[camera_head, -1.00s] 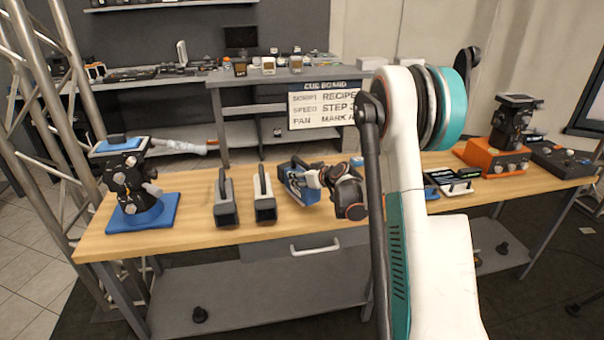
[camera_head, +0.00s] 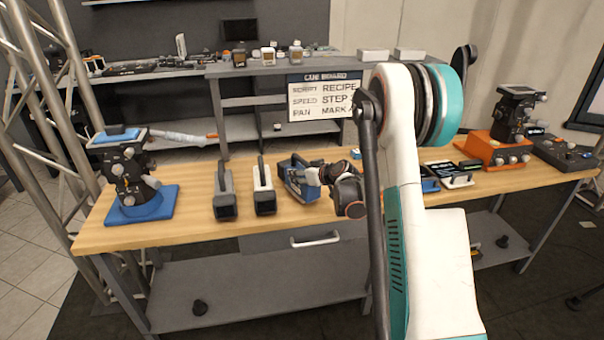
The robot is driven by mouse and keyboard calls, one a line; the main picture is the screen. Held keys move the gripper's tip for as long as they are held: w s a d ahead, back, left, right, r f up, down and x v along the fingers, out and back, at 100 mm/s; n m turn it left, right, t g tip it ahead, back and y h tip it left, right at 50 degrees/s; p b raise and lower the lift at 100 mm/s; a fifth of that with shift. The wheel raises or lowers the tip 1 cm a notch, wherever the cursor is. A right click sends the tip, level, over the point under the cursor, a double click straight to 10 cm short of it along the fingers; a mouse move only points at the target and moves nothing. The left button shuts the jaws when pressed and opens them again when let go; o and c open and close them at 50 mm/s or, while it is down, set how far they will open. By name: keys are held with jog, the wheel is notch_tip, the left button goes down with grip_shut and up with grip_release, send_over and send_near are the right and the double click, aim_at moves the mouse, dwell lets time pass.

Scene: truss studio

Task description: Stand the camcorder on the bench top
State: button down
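Three camcorder-like units with top handles are on the wooden bench top (camera_head: 180,229): a grey one (camera_head: 225,197), a white and dark one (camera_head: 264,193), and a blue and grey one (camera_head: 294,183). The grey and white ones stand upright. The blue one is at my gripper (camera_head: 314,177), which reaches it from the right and hides part of it. I cannot tell whether my fingers are closed on it, or whether its base rests fully on the bench.
A dark device on a blue base (camera_head: 150,208) stands at the left end. An orange unit (camera_head: 490,150) and a dark control box (camera_head: 568,153) are at the right. A cue board (camera_head: 322,97) stands behind. Bare wood lies left of the grey camcorder.

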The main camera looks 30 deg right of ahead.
jog(key=shift+f+b, duration=0.3)
jog(key=shift+f, duration=0.1)
jog(key=c, duration=0.6)
grip_release()
jog(key=shift+s, duration=0.1)
